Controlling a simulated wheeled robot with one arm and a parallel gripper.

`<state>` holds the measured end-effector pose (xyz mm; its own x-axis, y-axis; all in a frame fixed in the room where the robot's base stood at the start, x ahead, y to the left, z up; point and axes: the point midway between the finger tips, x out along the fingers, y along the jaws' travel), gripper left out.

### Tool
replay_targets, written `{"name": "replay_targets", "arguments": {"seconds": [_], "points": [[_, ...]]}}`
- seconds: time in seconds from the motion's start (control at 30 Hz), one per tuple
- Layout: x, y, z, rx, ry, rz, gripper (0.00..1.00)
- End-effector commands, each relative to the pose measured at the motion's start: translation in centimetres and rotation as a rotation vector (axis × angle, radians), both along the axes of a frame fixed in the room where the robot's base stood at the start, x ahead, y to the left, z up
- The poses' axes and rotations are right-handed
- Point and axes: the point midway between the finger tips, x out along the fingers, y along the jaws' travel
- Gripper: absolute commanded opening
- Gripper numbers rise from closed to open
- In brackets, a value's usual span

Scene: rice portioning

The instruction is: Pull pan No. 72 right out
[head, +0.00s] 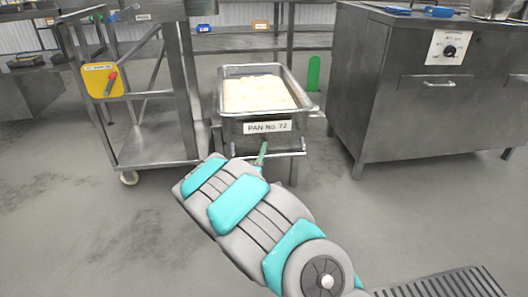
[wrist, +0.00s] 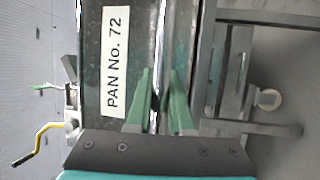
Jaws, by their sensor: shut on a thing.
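Pan No. 72 (head: 232,127) is a deep steel pan filled with pale rice (head: 258,93). It sits in a steel frame, with its white label (head: 267,127) facing me. In the wrist view, the sideways label (wrist: 115,60) is beside my gripper (wrist: 161,95). Its two green fingers straddle a shiny metal bar (wrist: 162,50) at the pan's front, just below the label, and are shut on it. In the head view, my gripper (head: 262,153) reaches the front bar under the label. My forearm covers the floor just before it.
A steel cart (head: 140,155) stands close on the left, with a yellow panel (head: 103,80). A steel cabinet (head: 400,100) with a knob stands on the right. Open floor lies in front of the pan, with a drain grate (head: 440,287) at the lower right.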

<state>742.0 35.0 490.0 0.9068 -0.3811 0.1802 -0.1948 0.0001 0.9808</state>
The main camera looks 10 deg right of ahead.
Motion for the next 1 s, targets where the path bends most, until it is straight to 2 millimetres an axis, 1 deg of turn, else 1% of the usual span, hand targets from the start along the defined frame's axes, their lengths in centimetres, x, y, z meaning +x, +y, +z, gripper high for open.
{"name": "replay_targets", "arguments": {"seconds": [0.17, 0.2, 0.47, 0.77, 0.87, 1.0], "points": [[-0.1, -0.1, -0.1, 0.000, 0.003, -0.003, 0.00], [-0.1, -0.1, -0.1, 0.000, 0.003, -0.003, 0.21], [-0.1, -0.1, 0.0, 0.000, 0.001, -0.002, 0.49], [-0.2, 0.0, 0.0, 0.001, 0.001, -0.001, 0.49], [-0.8, 0.4, -0.2, 0.000, 0.002, -0.001, 0.49], [-2.5, 1.1, -0.6, 0.000, 0.005, 0.000, 0.49]]}}
